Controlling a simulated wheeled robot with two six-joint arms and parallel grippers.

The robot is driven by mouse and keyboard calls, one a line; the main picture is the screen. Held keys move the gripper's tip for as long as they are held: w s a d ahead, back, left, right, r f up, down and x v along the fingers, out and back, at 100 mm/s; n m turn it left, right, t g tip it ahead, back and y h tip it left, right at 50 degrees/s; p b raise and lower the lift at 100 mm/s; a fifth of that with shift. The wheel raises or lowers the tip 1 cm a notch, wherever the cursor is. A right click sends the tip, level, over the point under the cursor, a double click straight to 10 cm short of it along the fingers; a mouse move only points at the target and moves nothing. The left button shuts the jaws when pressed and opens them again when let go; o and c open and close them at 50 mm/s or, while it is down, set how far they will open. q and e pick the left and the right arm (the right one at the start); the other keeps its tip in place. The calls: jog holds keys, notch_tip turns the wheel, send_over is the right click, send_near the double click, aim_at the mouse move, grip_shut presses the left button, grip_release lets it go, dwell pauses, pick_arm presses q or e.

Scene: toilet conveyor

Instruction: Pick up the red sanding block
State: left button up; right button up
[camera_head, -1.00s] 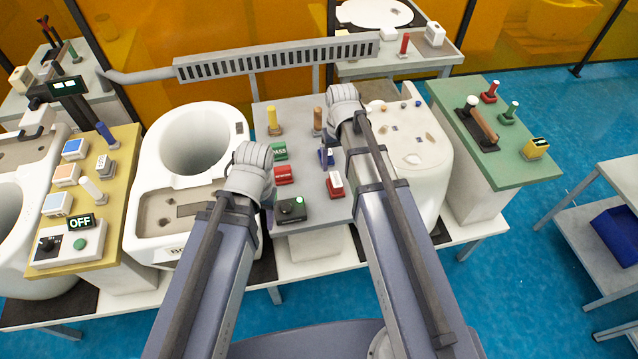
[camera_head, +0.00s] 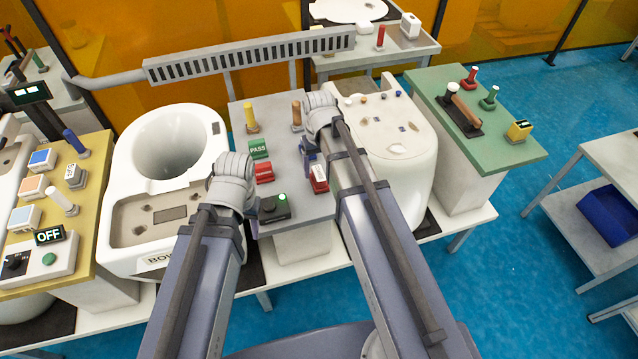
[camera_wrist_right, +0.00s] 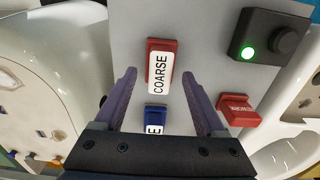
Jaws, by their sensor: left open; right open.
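The red sanding block (camera_head: 319,179), with a white label, lies on the grey panel (camera_head: 290,212) in the head view, partly beside my right arm. In the right wrist view the same red block (camera_wrist_right: 162,48) reads COARSE. My right gripper (camera_wrist_right: 158,77) is open above the panel; the red block lies between and just beyond its fingertips, with nothing held. A blue block (camera_wrist_right: 156,118) with a white label sits nearer the palm, between the fingers. My left gripper (camera_head: 232,172) is at the panel's left edge; its fingers are hidden in the head view.
A red stamp-like piece (camera_head: 264,172) and a green PASS piece (camera_head: 259,149) stand on the panel. A black switch box (camera_head: 274,208) with a green light is at its front. White toilets (camera_head: 165,200) flank the panel. A green-topped stand (camera_head: 520,155) is at right.

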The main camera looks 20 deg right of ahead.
notch_tip(320, 180, down, 3)
jog(key=shift+r+b, duration=0.1)
jog(key=shift+b, duration=0.8)
pick_arm(q)
notch_tip(320, 180, down, 3)
jog(key=shift+r, duration=0.15)
pick_arm(e)
jog(key=shift+r, duration=0.1)
jog(key=shift+c, duration=0.4)
grip_shut()
